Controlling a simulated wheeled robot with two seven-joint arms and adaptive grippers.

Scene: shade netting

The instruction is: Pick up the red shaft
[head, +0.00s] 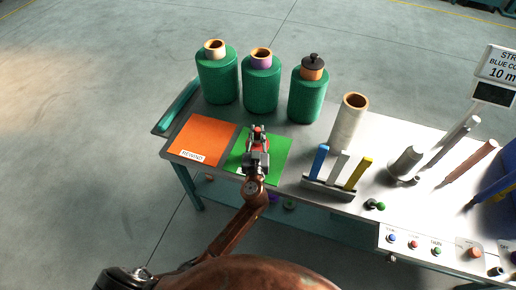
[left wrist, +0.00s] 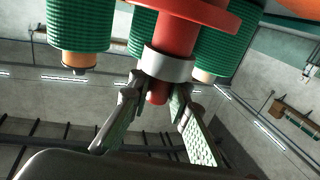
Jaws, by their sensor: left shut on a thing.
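The red shaft (left wrist: 175,35) fills the upper middle of the left wrist view. It has a wide red flange and a pale grey collar. My left gripper (left wrist: 158,90) is shut on it, with a finger on each side at the collar and the short red tip. In the head view my left gripper (head: 257,146) is over the green mat, and only a little red shows at it. Most of the shaft is hidden there by the gripper. I cannot tell how high the shaft is above the mat. My right gripper is not in view.
Several green netting rolls (head: 261,85) stand along the table's back edge. An orange mat (head: 202,139) lies left of the green mat (head: 272,143). Right of it are a rack (head: 329,188) with blue, white and yellow sticks, a beige tube (head: 348,122) and a button panel (head: 430,245).

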